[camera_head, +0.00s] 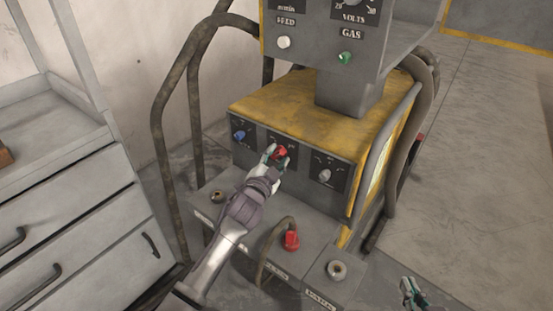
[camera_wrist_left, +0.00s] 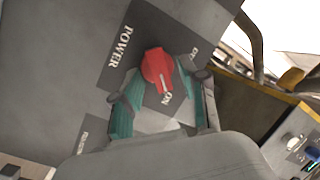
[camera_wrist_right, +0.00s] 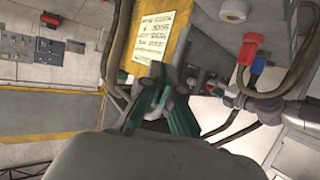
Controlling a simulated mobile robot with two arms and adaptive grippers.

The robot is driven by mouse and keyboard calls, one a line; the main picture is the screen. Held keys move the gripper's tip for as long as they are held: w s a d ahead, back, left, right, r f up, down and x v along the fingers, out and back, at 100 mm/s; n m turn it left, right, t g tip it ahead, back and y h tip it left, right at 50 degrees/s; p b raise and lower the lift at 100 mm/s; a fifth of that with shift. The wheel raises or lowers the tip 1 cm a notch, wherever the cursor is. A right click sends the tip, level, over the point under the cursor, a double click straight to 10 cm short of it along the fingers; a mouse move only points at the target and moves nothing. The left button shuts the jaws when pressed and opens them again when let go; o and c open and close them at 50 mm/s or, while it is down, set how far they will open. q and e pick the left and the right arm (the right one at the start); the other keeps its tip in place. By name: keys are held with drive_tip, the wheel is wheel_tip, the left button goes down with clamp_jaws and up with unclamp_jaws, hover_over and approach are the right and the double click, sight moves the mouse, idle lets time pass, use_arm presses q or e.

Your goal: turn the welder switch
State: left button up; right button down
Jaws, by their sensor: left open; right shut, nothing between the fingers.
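The red welder switch (camera_head: 281,153) is the middle knob on the front panel of the yellow and grey welder (camera_head: 290,106). In the left wrist view, the red knob (camera_wrist_left: 157,68) sits on a dark plate marked POWER, and its pale line points towards the word ON. My left gripper (camera_head: 275,159) is open at the switch. Its green-padded fingers stand on either side of the knob's lower part; contact is not clear. My right gripper (camera_head: 413,292) is shut and empty, low at the right, away from the panel; its closed fingers (camera_wrist_right: 160,85) show in the right wrist view.
A blue knob (camera_head: 239,135) and a grey knob (camera_head: 325,175) flank the switch. A red plug (camera_head: 291,240) with a cable sits below. Curved bars (camera_head: 165,110) stand at the left, near a drawer cabinet (camera_head: 75,215). The floor at the right (camera_head: 480,170) is clear.

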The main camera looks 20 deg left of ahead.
use_arm(q)
drive_tip(key=shift+c, duration=0.3)
clamp_jaws()
